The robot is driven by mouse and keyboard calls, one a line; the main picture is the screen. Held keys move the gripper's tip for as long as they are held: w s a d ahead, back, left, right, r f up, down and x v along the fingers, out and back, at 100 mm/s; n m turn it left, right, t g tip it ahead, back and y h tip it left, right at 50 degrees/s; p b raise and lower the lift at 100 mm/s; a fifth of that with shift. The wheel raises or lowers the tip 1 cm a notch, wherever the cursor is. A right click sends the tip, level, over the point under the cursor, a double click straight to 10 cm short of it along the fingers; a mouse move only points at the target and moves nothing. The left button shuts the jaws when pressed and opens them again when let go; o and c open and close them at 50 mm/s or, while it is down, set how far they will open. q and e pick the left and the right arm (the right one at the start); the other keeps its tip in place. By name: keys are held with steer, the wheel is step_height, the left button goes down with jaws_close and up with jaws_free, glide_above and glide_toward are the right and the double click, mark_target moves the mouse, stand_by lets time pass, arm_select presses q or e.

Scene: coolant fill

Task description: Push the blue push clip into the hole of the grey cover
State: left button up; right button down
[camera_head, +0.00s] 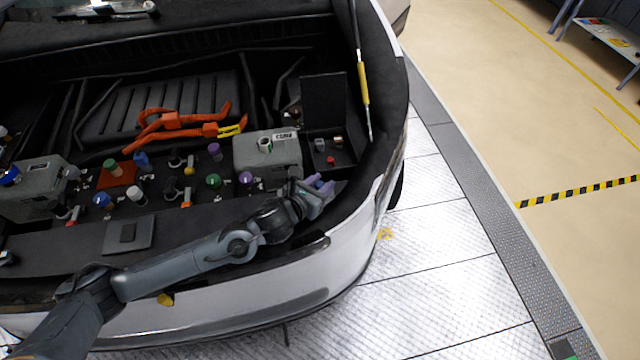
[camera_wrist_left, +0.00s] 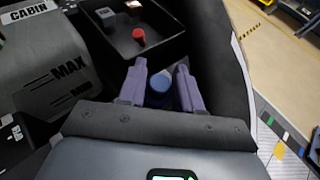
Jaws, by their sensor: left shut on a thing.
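My left gripper (camera_head: 318,190) has pale purple fingers and is at the front right corner of the engine bay. In the left wrist view the left gripper (camera_wrist_left: 161,72) is shut on the blue push clip (camera_wrist_left: 159,84), a round blue piece low between the fingers. Its lower part is hidden. In the head view the clip cannot be made out. A flat grey cover (camera_head: 112,243) with a dark square on it lies at the front of the bay, well left of the gripper. Its hole cannot be made out. My right gripper is not in view.
An open black tray (camera_wrist_left: 112,48) with a red piece (camera_wrist_left: 138,34) and small blocks lies just beyond the fingers. A grey tank (camera_head: 268,156) stands left of the tray. Several coloured caps and orange cables (camera_head: 190,126) fill the bay. The car's front edge borders the floor.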

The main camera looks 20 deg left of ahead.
arm_select(q)
steer(key=shift+f, duration=0.1)
steer(key=shift+s+r+p, duration=0.1)
steer(key=shift+r+p, duration=0.3)
stand_by(0.5)
stand_by(1.3)
stand_by(0.5)
steer(key=shift+f+b, duration=0.5)
steer(key=shift+b, duration=0.2)
